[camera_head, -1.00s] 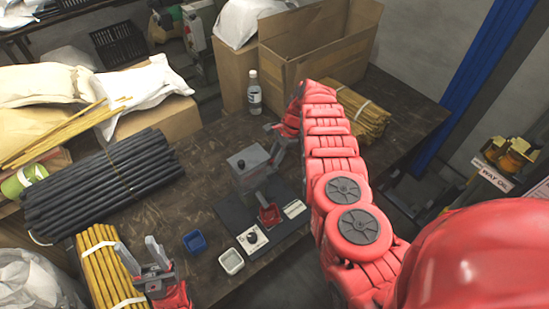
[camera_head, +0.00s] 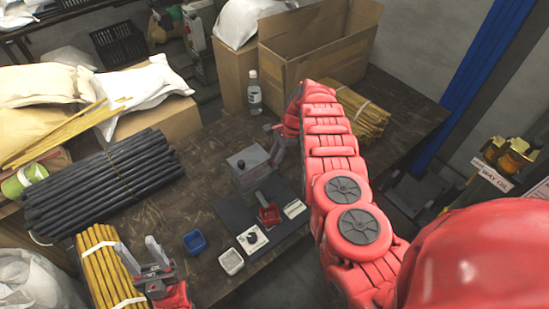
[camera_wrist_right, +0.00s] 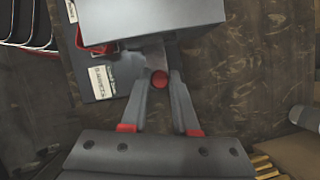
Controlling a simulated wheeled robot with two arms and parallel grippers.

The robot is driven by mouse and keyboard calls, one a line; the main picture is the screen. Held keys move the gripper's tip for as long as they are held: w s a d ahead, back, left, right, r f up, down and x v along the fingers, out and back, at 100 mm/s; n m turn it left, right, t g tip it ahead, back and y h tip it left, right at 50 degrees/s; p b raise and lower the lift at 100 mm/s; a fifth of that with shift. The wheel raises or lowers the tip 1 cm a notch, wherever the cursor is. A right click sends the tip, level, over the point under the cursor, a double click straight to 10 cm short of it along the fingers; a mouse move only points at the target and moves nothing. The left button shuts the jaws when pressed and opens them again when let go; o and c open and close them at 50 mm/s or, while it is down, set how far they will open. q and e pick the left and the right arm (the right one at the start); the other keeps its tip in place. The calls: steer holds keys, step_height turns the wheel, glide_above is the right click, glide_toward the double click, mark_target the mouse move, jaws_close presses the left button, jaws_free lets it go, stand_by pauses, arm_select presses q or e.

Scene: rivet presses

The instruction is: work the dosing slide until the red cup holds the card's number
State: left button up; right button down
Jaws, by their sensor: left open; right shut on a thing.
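My right gripper (camera_wrist_right: 160,82) is shut on a small round red knob (camera_wrist_right: 159,79) at the box's side, presumably the slide's handle. My left gripper (camera_head: 138,254) is open and empty, left of the blue cup.
A blue cup (camera_head: 195,242), a white cup (camera_head: 231,262) and a white plate with a black knob (camera_head: 252,239) are near the front edge. Dark rods (camera_head: 100,185) and yellow rods (camera_head: 103,268) lie left. A bottle (camera_head: 254,92) and an open carton (camera_head: 320,48) stand behind.

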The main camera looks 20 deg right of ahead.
steer(key=shift+s+a+r+p, duration=0.15)
steer(key=shift+a+p, duration=0.15)
steer(key=shift+a, duration=0.4)
steer(key=c, duration=0.7)
jaws_free()
steer(key=shift+a, duration=0.15)
steer(key=shift+o, duration=0.2)
